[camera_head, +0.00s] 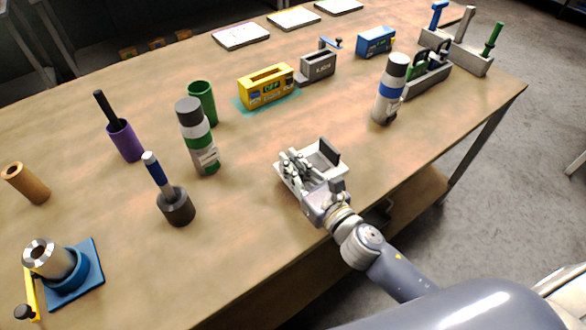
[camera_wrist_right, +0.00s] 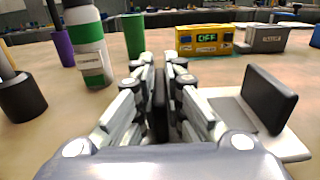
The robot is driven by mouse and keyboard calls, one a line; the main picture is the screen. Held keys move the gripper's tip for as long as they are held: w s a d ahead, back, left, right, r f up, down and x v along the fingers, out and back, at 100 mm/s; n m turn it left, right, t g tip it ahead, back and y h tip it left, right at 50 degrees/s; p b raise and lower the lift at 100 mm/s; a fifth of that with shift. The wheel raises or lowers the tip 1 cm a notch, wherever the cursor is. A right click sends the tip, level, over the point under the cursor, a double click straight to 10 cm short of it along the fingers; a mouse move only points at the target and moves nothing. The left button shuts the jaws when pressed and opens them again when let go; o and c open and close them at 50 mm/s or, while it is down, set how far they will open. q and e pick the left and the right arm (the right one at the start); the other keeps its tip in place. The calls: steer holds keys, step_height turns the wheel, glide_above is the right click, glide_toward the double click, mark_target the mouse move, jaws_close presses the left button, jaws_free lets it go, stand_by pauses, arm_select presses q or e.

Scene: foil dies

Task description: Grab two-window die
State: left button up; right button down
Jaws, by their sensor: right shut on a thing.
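A pale tray (camera_head: 326,172) lies near the table's front edge; its rim also shows in the right wrist view (camera_wrist_right: 292,148). A dark block-like die (camera_head: 328,151) stands upright on its right part, and it shows larger in the right wrist view (camera_wrist_right: 270,99). My right gripper (camera_head: 291,161) is over the left part of the tray. In the right wrist view its fingers (camera_wrist_right: 160,88) are shut on a thin dark die (camera_wrist_right: 160,108), seen edge-on. Its windows are hidden, so I cannot tell how many it has. My left gripper is not in view.
Behind the tray stand a green-banded bottle (camera_head: 197,137), a green cup (camera_head: 202,102), a yellow box (camera_head: 266,87), a grey box (camera_head: 318,66) and a blue-banded bottle (camera_head: 390,88). A blue-handled tool in a dark holder (camera_head: 176,207) stands to the left. The wood around the tray is clear.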

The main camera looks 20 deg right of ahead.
steer(key=b+v, duration=0.1)
steer(key=v, duration=0.3)
steer(key=r+b+v, duration=0.1)
steer(key=b+v, duration=0.1)
steer(key=v, duration=0.3)
steer(key=b+v, duration=0.2)
steer(key=v, duration=0.3)
steer(key=shift+s+a+r, duration=0.15)
steer(key=shift+s+a, duration=0.15)
steer(key=shift+a, duration=0.05)
steer(key=shift+s+d+r, duration=0.1)
steer(key=shift+s, duration=0.3)
steer(key=shift+s+d+r, duration=0.1)
steer(key=shift+s, duration=0.3)
